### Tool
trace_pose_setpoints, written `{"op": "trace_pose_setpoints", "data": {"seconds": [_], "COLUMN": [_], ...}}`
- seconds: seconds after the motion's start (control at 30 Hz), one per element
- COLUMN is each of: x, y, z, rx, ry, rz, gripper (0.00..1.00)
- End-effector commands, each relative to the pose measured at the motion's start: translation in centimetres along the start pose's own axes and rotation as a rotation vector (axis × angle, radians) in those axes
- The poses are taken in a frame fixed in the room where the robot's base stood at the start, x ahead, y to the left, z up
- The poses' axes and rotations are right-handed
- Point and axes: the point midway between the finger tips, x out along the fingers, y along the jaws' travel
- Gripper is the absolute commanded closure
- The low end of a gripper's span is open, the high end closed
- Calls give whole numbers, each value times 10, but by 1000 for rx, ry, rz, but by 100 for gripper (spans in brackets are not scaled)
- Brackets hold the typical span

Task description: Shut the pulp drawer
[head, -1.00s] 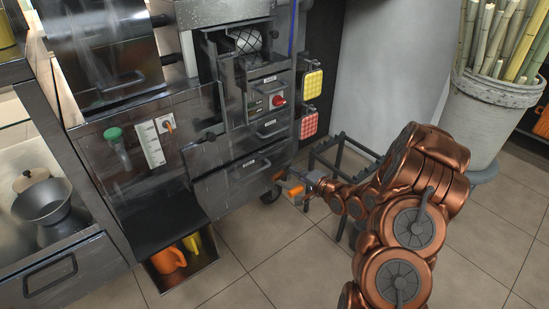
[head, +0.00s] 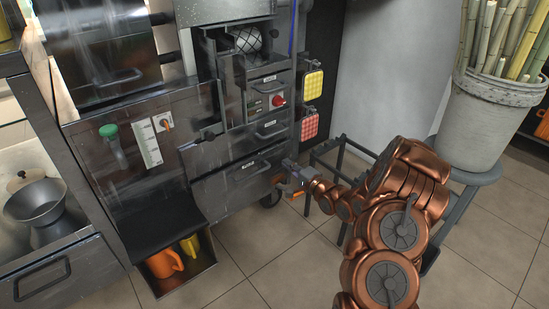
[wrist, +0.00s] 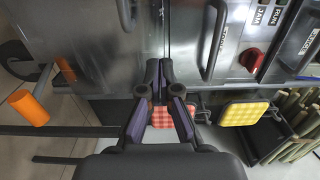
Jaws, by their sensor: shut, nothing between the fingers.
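The wide lower drawer (head: 235,185) of the press, with a dark bar handle and a small label I cannot read, appears to be the pulp drawer. How far it stands out is hard to tell. My gripper (head: 290,165) is beside its right front edge. In the wrist view my gripper (wrist: 164,75) has its fingers together and empty, pointing at the grey metal fronts near a seam. The lower drawer's handle (wrist: 125,12) appears left of the fingers, apart from them. I cannot tell whether the fingertips touch the metal.
Yellow (head: 312,84) and red checkered (head: 309,125) pads hang at the right. A dark metal stand (head: 343,150) is behind my arm. A cane bin (head: 490,120) stands right. Floor in front is clear.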

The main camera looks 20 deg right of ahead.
Motion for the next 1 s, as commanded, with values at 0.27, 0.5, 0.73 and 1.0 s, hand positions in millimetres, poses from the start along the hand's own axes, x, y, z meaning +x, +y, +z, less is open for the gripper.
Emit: {"op": "trace_pose_setpoints", "data": {"seconds": [0.27,0.5,0.73,1.0], "x": [35,61,74,76], "y": [2,3,1,0], "z": [2,2,1,1], "rx": [-1,0,1,1], "ry": [-3,-3,-1,0], "rz": [-2,0,-1,0], "gripper": [100,100,100,100]}}
